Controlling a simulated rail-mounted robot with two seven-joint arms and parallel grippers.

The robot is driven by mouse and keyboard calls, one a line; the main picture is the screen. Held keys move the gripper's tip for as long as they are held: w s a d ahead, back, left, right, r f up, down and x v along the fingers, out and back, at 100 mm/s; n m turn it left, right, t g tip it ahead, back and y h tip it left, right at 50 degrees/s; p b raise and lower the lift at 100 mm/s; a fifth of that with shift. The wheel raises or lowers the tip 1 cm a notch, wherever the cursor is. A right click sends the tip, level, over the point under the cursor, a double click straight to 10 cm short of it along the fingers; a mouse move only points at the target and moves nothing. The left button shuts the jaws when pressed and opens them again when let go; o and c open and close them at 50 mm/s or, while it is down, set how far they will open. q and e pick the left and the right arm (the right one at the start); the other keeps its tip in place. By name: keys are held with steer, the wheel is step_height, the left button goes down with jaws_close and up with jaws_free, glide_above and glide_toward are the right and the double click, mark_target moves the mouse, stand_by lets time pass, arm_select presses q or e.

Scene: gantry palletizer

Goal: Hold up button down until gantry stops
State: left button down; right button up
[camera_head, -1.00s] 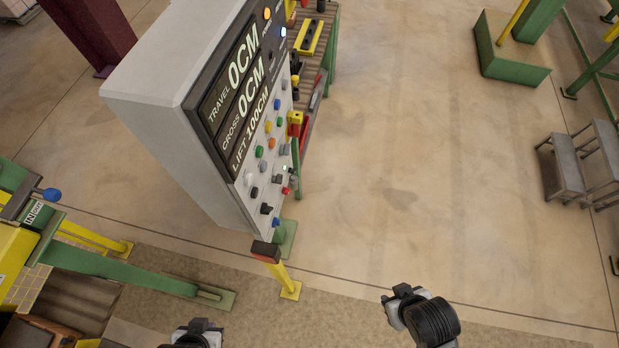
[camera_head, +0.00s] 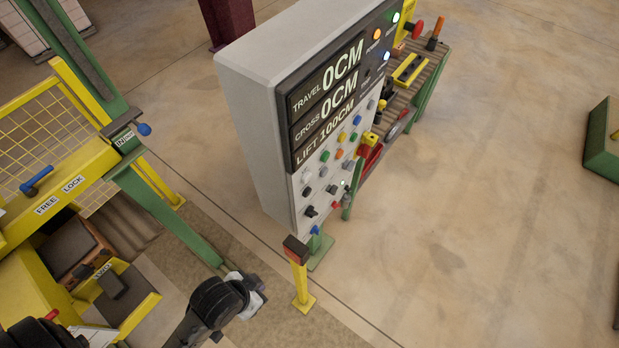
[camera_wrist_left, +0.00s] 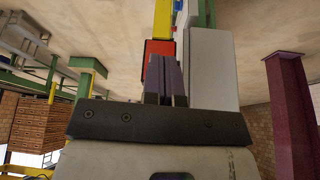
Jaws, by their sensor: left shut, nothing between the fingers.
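The grey control cabinet (camera_head: 255,120) stands in the middle of the head view. Its display (camera_head: 340,85) reads TRAVEL 0CM, CROSS 0CM, LIFT 100CM. Below it are rows of coloured buttons (camera_head: 335,165); their labels are too small to read, so I cannot tell which is the up button. My left gripper (camera_head: 255,296) is low in the head view, in front of and below the cabinet, apart from the buttons. In the left wrist view its fingers (camera_wrist_left: 166,80) are shut and empty, with the cabinet side (camera_wrist_left: 211,70) beyond them. My right gripper is not identifiable.
A yellow post with a dark red-faced box (camera_head: 297,250) stands between my left gripper and the cabinet. A workbench (camera_head: 425,85) with tools is behind the cabinet. Yellow fencing and a FREE/LOCK beam (camera_head: 60,195) are on the left.

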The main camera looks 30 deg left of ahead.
mark_target(307, 178)
arm_select(q)
steer(key=w+d+r+m+t+h+b, duration=0.1)
steer(key=w+d+m+t+h, duration=0.15)
steer(key=w+d+t, duration=0.5)
steer(key=w+d+r+m+t+h+b, duration=0.1)
steer(key=w+d+r+m+t+h, duration=0.3)
steer(key=w, duration=0.6)
steer(key=w+r+n+y+b, duration=0.1)
steer(key=w+n+y, duration=0.4)
steer(key=n+y, duration=0.3)
steer(key=w+r+n+y+b, duration=0.2)
steer(key=w+n+y, duration=0.2)
steer(key=y, duration=1.2)
steer(key=shift+w+a+n, duration=0.35)
steer(key=shift+w+n, duration=0.05)
steer(key=shift+n, duration=1.45)
steer(key=shift+a+y, duration=0.15)
steer(key=shift+y, duration=0.1)
steer(key=w+a+p, duration=0.1)
steer(key=a, duration=0.7)
steer(key=shift+a, duration=0.25)
steer(key=shift+t, duration=0.25)
